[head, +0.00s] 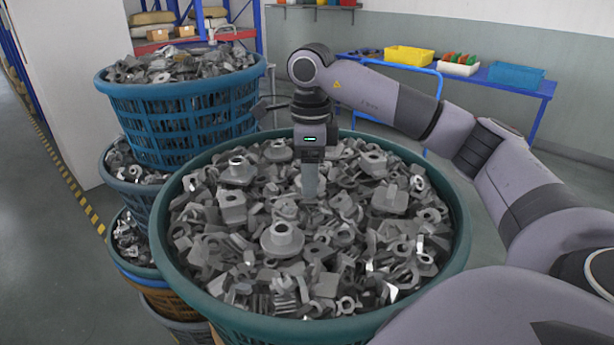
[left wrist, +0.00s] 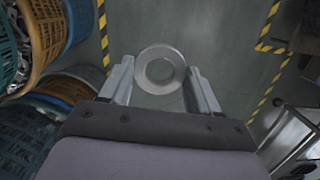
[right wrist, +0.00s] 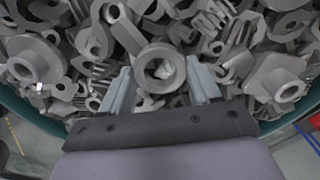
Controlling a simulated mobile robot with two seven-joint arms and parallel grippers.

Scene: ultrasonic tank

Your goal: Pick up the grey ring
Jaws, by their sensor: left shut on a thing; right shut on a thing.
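A grey ring (right wrist: 159,49) sits between the fingers of my right gripper (right wrist: 160,78) in the right wrist view, and the gripper is shut on it. In the head view my right gripper (head: 310,183) points down into the teal basket (head: 462,230) among grey metal parts; the ring there is hidden or cannot be made out. In the left wrist view my left gripper (left wrist: 160,77) is shut on another grey ring (left wrist: 160,50), held over the floor. My left gripper is not in the head view.
Grey flanged parts (head: 283,238), nuts and brackets crowd the basket around my right gripper. Stacked blue baskets (head: 190,122) with more parts stand at the left. A blue table (head: 545,88) with yellow and blue bins is behind at the right.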

